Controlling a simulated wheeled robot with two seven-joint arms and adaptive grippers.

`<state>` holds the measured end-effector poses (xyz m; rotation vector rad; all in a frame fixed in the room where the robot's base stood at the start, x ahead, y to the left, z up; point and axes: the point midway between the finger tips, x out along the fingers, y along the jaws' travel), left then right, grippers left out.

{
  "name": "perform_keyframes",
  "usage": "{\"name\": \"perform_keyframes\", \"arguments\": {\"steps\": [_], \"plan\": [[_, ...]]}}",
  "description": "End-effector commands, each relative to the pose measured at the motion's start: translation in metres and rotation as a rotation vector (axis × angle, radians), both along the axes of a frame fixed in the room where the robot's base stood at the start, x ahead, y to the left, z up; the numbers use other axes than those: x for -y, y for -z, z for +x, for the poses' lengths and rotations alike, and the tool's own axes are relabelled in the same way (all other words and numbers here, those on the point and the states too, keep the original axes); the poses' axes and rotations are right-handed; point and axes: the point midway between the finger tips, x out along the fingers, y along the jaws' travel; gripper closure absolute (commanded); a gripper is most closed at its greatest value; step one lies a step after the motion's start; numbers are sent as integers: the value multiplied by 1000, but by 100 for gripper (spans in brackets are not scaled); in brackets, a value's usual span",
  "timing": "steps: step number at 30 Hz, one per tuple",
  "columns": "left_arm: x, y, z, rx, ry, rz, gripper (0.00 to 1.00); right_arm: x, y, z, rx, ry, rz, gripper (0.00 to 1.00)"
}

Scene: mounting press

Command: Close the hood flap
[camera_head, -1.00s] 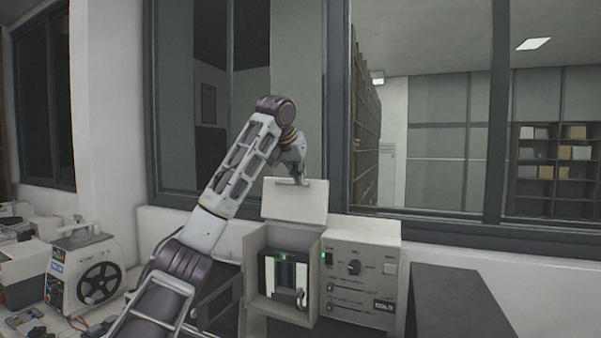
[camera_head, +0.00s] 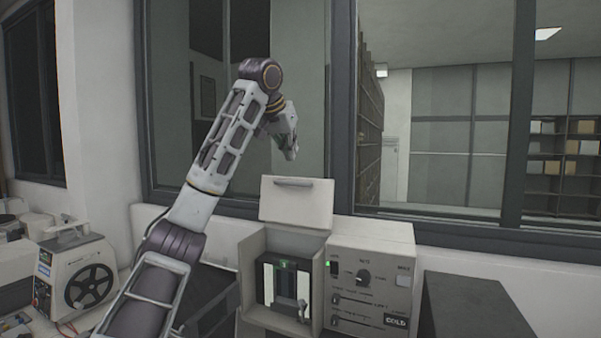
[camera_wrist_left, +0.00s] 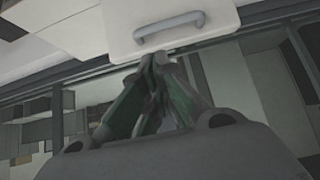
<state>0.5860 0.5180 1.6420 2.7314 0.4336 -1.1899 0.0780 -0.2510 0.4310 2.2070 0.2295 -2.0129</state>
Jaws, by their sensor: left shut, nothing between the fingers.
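The mounting press (camera_head: 370,278) stands on the bench with its hood flap (camera_head: 296,204) raised upright above the open chamber (camera_head: 286,284). The flap is a pale panel with a bar handle near its upper edge. My left gripper (camera_head: 291,154) is above the flap and apart from it in the head view. In the left wrist view the gripper (camera_wrist_left: 162,62) is shut and empty, with the flap (camera_wrist_left: 190,18) and its handle (camera_wrist_left: 169,28) just beyond the fingertips. My right gripper is not in view.
A pale machine with a dark wheel (camera_head: 90,285) stands on the bench at left. A dark box (camera_head: 470,308) is right of the press. A window frame (camera_head: 345,110) and wall are behind the press.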

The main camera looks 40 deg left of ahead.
Motion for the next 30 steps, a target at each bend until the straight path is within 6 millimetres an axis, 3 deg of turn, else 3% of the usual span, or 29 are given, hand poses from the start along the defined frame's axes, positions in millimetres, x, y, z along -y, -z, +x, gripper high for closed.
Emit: {"name": "perform_keyframes", "arguments": {"steps": [15, 30], "plan": [[0, 2, 2, 0, 1, 1, 100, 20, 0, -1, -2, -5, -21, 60], [-5, 21, 18, -2, 1, -1, 100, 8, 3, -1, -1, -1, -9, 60]]}}
